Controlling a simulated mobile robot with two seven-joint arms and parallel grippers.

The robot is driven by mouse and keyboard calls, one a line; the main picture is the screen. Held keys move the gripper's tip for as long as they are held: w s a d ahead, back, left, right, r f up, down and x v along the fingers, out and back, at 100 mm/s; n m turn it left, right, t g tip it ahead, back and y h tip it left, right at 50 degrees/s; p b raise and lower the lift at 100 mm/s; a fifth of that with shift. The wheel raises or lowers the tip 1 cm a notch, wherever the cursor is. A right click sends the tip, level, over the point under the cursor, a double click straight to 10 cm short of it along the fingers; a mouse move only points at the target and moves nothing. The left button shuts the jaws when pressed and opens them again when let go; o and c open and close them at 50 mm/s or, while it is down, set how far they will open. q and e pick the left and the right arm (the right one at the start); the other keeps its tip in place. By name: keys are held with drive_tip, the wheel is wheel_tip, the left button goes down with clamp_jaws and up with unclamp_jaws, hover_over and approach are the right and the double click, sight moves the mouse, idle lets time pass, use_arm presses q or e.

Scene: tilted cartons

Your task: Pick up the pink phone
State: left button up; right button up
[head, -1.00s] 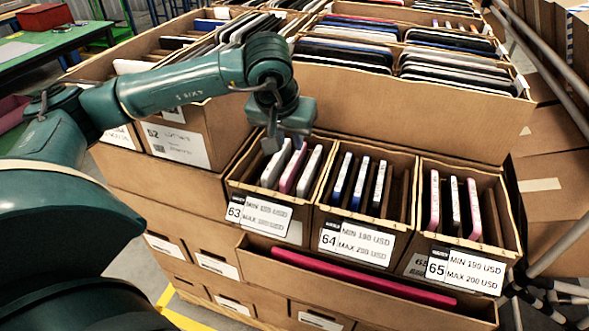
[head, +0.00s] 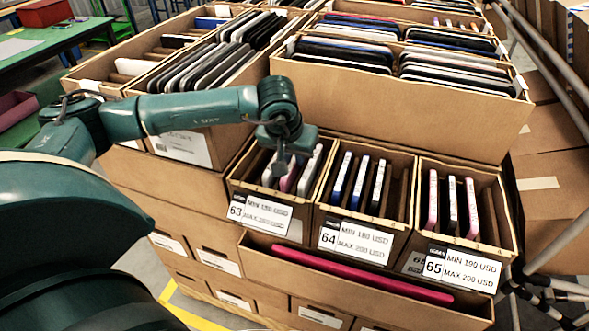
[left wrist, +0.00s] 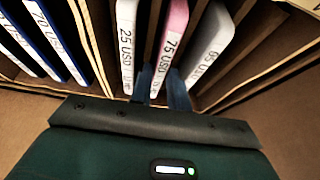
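The pink phone (left wrist: 173,38), labelled 75 USD, stands on edge between two white phones in carton 63 (head: 262,213). In the head view it shows as a pink strip (head: 288,184), partly hidden by my left gripper (head: 281,176). My left gripper reaches down into that carton from above. In the left wrist view its two fingers (left wrist: 161,88) are on either side of the pink phone's near end and look open; whether they touch it is hard to tell. My right gripper is not in view.
White phones (left wrist: 127,42) and (left wrist: 211,40) stand close on both sides. Carton 64 (head: 357,235) with several phones is to the right, then carton 65 (head: 455,262) with pink-edged phones. A taller carton (head: 400,115) rises behind. A long pink item (head: 360,275) lies in the tray below.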

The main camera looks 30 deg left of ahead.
use_arm(q)
clamp_jaws()
drive_tip(key=shift+r, duration=0.1)
